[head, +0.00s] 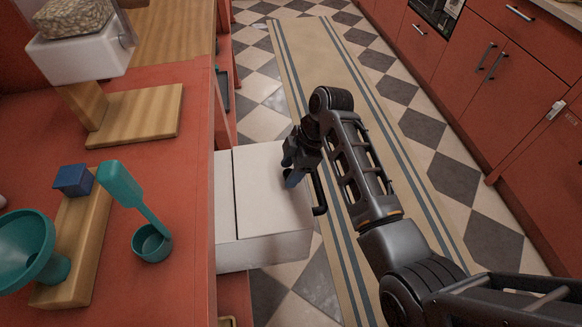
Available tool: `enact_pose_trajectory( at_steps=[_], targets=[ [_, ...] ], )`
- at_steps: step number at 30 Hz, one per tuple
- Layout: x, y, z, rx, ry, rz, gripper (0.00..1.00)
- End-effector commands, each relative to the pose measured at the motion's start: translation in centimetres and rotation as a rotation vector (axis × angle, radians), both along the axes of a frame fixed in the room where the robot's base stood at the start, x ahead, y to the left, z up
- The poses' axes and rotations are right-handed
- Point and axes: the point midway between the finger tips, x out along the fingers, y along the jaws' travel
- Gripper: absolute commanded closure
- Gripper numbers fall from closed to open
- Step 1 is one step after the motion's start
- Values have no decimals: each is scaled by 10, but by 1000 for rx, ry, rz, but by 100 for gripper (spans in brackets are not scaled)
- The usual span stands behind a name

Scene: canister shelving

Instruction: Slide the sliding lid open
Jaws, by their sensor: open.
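A white box (272,247) juts out from under the red counter's right edge in the head view. A flat white lid (268,200) covers its top, with a dark seam near the counter.
A striped runner (320,70) covers the floor aisle; red cabinets (490,75) line the right.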

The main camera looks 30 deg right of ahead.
Motion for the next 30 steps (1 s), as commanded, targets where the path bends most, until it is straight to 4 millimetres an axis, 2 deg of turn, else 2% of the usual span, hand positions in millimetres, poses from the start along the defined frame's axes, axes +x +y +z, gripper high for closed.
enact_pose_trajectory(
  at_steps=[2, 18, 27, 30],
  targets=[
    [0, 0, 0, 0, 0, 0, 49],
    [0, 0, 0, 0, 1, 0, 100],
    [0, 0, 0, 0, 1, 0, 100],
    [2, 7, 1, 0, 1, 3, 100]
  ],
)
